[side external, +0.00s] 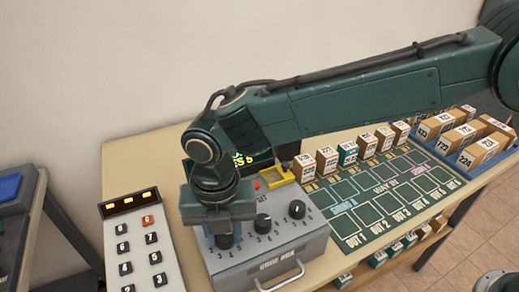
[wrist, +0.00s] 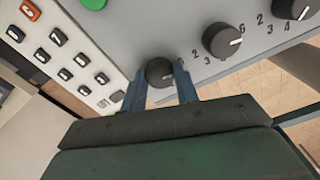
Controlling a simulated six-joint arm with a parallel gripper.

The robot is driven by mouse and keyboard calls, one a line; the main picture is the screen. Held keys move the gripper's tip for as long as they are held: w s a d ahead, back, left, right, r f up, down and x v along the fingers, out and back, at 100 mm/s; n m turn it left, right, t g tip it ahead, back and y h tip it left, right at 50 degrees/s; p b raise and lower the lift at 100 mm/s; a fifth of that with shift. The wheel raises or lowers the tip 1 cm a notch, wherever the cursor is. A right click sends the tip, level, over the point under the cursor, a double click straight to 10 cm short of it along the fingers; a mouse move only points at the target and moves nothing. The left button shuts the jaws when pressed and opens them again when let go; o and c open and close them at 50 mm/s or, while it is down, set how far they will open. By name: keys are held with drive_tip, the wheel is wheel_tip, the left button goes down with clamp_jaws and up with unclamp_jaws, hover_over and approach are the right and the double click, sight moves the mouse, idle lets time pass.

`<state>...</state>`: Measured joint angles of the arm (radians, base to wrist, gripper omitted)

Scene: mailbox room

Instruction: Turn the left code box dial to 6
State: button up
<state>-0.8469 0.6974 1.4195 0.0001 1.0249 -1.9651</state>
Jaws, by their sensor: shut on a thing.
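The grey code box (side external: 277,249) stands on the table with three black dials in a row. My gripper (side external: 224,236) is over the left dial (side external: 225,242), pointing down. In the wrist view my gripper (wrist: 160,85) is shut on the left dial (wrist: 158,71), with one blue finger on each side. A pale pointer mark shows on its right side, but the number it points to cannot be read. The middle dial (wrist: 222,40) and the right dial (wrist: 292,8) are free, with numbers printed around them.
A keypad (side external: 143,245) with orange lights stands left of the box. A yellow bracket (side external: 277,176) and a screen (side external: 256,159) are behind it. A green sorting board (side external: 387,198) and small numbered boxes (side external: 327,158) are to the right. My arm crosses above the boxes.

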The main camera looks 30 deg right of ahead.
drive_tip(key=o, duration=1)
drive_tip(key=shift+r, duration=0.2)
wheel_tip(320, 180, up, 14)
drive_tip(key=shift+f, duration=0.25)
